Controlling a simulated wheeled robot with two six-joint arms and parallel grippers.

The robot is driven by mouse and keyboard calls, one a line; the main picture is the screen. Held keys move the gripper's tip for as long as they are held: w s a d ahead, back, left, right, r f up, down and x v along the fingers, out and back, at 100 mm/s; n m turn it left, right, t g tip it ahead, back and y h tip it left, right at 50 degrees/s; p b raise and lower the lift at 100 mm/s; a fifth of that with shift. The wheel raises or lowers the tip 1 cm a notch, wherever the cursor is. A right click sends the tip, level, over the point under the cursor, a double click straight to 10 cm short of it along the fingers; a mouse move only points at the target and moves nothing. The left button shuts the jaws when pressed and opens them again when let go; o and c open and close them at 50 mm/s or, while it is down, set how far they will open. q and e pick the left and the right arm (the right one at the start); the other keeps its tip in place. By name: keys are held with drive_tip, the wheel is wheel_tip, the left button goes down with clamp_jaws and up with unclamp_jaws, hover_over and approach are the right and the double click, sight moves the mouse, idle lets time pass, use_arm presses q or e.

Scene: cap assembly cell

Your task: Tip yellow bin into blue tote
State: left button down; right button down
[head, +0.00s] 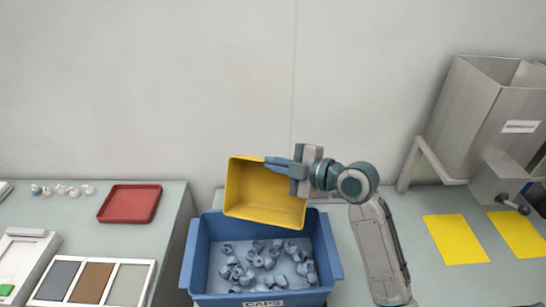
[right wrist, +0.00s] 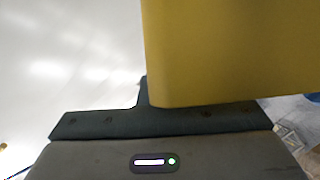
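The yellow bin (head: 258,190) is held in the air above the back part of the blue tote (head: 328,262). It is tipped, so its open side faces the head camera, and the inside that shows looks empty. My right gripper (head: 280,164) is shut on the bin's upper right rim. In the right wrist view the bin's yellow wall (right wrist: 232,50) stands at the dark fingers (right wrist: 150,105). Several grey-blue caps (head: 262,257) lie loose on the floor of the tote. The tote stands upright, its front marked CAPS. My left gripper is not in view.
A red tray (head: 130,204) and several small pale parts (head: 63,189) lie on the left table. A sectioned panel (head: 92,282) is in front of them. At right are a metal hopper (head: 480,115) and yellow sheets (head: 455,240). A wall stands behind.

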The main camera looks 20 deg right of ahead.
drive_tip(key=w+d+m+g+p, duration=0.1)
drive_tip(key=w+p, duration=0.1)
drive_tip(key=w+d+m+g+p, duration=0.1)
drive_tip(key=m, duration=0.1)
drive_tip(key=shift+w+d+f+p, duration=0.1)
drive_tip(key=shift+w+f+p, duration=0.05)
drive_tip(key=shift+w+p, duration=0.2)
drive_tip(key=w+f+m+g+p, duration=0.1)
drive_tip(key=d+f+m+g+y+p, duration=0.1)
drive_tip(key=m, duration=0.1)
drive_tip(key=shift+w+f+m, duration=0.15)
drive_tip(key=shift+w+m, duration=0.15)
drive_tip(key=shift+w, duration=0.1)
drive_tip(key=shift+w+f+m+g+y, duration=0.15)
drive_tip(key=shift+f+m+g+y, duration=0.15)
drive_tip(key=shift+f+m+g, duration=0.25)
drive_tip(key=shift+r, duration=0.1)
drive_tip(key=shift+d, duration=0.1)
